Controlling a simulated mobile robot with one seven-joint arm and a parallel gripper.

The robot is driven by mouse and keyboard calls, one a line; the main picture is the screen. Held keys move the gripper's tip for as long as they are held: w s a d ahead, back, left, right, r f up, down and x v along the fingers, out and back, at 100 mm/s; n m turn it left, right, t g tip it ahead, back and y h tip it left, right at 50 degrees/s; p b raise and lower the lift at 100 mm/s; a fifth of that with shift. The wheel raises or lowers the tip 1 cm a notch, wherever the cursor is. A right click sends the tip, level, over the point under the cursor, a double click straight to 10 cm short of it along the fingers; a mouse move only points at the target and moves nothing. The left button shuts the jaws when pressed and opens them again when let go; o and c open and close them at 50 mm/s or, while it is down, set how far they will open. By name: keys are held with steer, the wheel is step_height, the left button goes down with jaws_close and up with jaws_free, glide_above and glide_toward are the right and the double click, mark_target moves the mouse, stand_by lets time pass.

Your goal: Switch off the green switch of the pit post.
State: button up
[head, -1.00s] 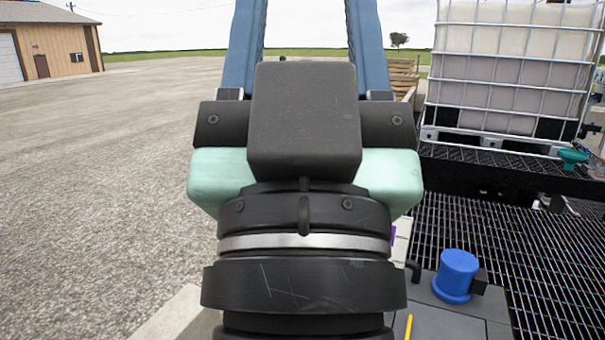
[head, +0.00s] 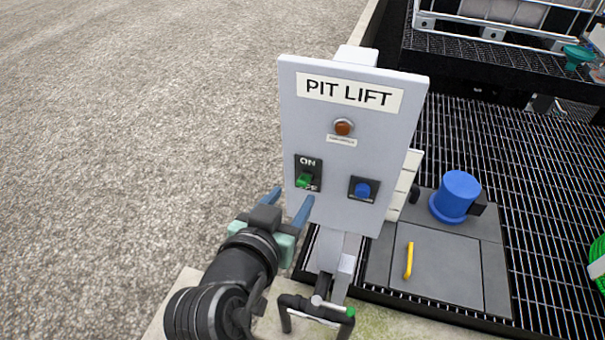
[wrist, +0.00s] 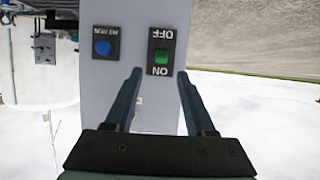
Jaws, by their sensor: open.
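The pit post is a pale grey panel (head: 385,85) labelled PIT LIFT. Its green switch (head: 304,180) sits at the lower left on a black plate marked ON at top and OFF at bottom. The green switch also shows in the wrist view (wrist: 161,56), upside down there; I cannot tell which way it is set. My gripper (head: 289,201) is open and empty, below and left of the switch in the head view. In the wrist view its two blue fingers (wrist: 160,76) point at the panel, with the switch between and just beyond the tips.
A blue button (head: 363,190) sits right of the switch, and an amber lamp (head: 344,127) above. A black pipe handle (head: 315,309) stands low in front. A blue cap (head: 456,194) and a yellow handle (head: 409,260) are at right. Gravel (head: 150,120) at left is clear.

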mark_target(301, 183)
steer(key=p+x, duration=0.1)
steer(key=x, duration=0.6)
steer(key=shift+w+f, duration=0.1)
steer(key=shift+w, duration=0.3)
jaws_close()
